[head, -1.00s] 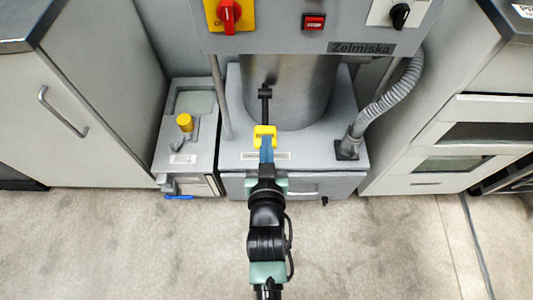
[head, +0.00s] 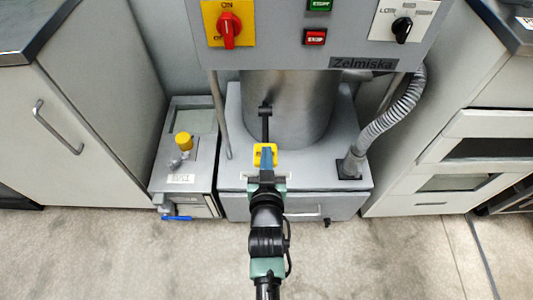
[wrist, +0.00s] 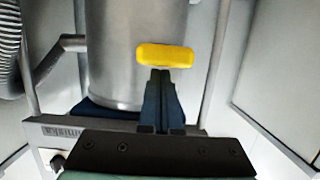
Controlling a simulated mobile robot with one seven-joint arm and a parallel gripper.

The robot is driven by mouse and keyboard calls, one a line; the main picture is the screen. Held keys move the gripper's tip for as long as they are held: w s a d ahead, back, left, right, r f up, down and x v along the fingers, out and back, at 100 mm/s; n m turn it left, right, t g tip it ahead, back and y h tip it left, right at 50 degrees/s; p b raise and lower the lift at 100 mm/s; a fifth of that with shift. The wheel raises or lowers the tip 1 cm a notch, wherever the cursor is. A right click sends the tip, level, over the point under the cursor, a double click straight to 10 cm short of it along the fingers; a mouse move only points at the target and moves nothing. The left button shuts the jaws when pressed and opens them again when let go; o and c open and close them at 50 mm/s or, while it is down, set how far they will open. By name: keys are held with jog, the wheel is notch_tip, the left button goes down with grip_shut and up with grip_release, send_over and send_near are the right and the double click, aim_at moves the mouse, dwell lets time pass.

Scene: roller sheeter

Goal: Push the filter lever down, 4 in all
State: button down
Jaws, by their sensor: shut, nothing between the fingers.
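The filter lever is a dark rod (head: 265,128) in front of the metal cylinder, with a yellow handle (head: 272,150) at its near end. The handle also shows in the wrist view as a yellow bar (wrist: 166,55) across the cylinder. My gripper (head: 266,160) is shut and empty, with its dark blue fingers pointing at the handle. In the head view the fingertips hide part of the handle.
The control panel (head: 350,62) with red, green and black controls hangs above the machine. A grey hose (head: 395,115) runs down on the right. A grey box (head: 181,178) with a yellow knob stands at left. Cabinets flank both sides; the floor in front is clear.

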notch_tip(320, 180, down, 4)
jog(key=b, duration=0.3)
jog(key=shift+s+r, duration=0.1)
jog(key=shift+r, duration=0.15)
jog(key=shift+f+t+b, duration=0.3)
jog(key=shift+b, duration=0.35)
jog(key=f+t+b, duration=0.2)
jog(key=b, duration=0.5)
jog(key=f+t+b, duration=0.1)
jog(key=f+b, duration=0.1)
jog(key=b, duration=0.4)
jog(key=shift+w+f+t+b, duration=0.2)
jog(key=shift+f+t+b, duration=0.15)
jog(key=shift+t+b, duration=0.05)
